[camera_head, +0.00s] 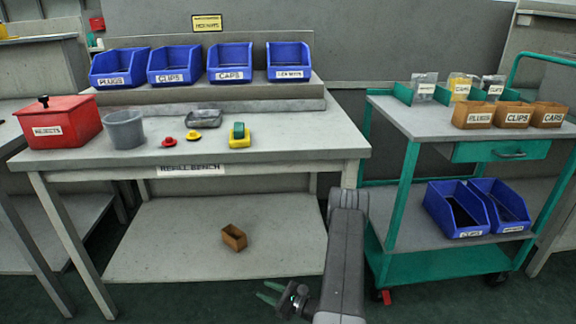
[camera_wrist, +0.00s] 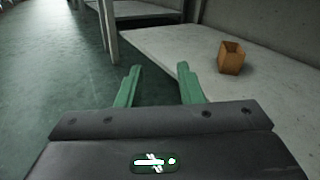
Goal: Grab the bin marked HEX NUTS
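The rightmost blue bin (camera_head: 289,62) on the bench's raised ledge has a small label that seems to read HEX NUTS. A small brown bin (camera_head: 234,237) sits on the bench's lower shelf; no label on it can be read. It also shows in the wrist view (camera_wrist: 231,58), right of and beyond my fingers. My gripper (camera_head: 266,291) is low in front of the bench, left of my arm link. In the wrist view my gripper (camera_wrist: 159,72) has its green fingers apart with nothing between them.
The lower shelf (camera_head: 170,240) is otherwise bare, with bench legs at its sides. A green cart (camera_head: 412,190) with brown and blue bins stands right.

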